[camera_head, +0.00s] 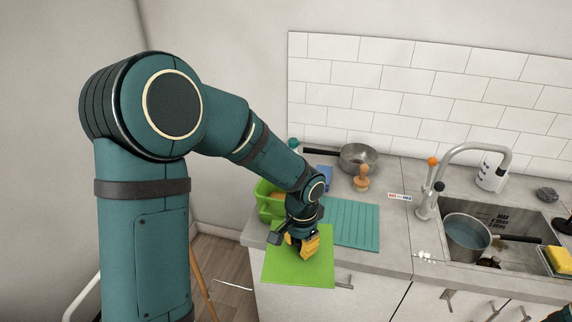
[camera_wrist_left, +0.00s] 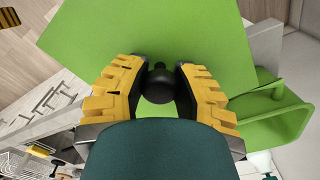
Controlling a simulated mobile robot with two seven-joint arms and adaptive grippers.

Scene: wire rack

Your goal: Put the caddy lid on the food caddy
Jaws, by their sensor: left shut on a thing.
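The caddy lid (camera_head: 298,272) is a flat, bright green square with a dark round knob (camera_wrist_left: 159,84) in its middle. My left gripper (camera_head: 303,246) has its yellow fingers shut on the knob, as the left wrist view also shows (camera_wrist_left: 158,76). The green food caddy (camera_head: 266,203) stands on the counter's left end, behind and left of the gripper. My arm partly hides it. Its green rim and handle show at the right of the left wrist view (camera_wrist_left: 285,118).
A teal ribbed mat (camera_head: 354,224) lies right of the caddy. A pan (camera_head: 358,157), a wooden-handled brush (camera_head: 361,180) and a blue item (camera_head: 324,178) are behind. The sink (camera_head: 505,218) holds a pot (camera_head: 466,237); the faucet (camera_head: 438,182) rises beside it.

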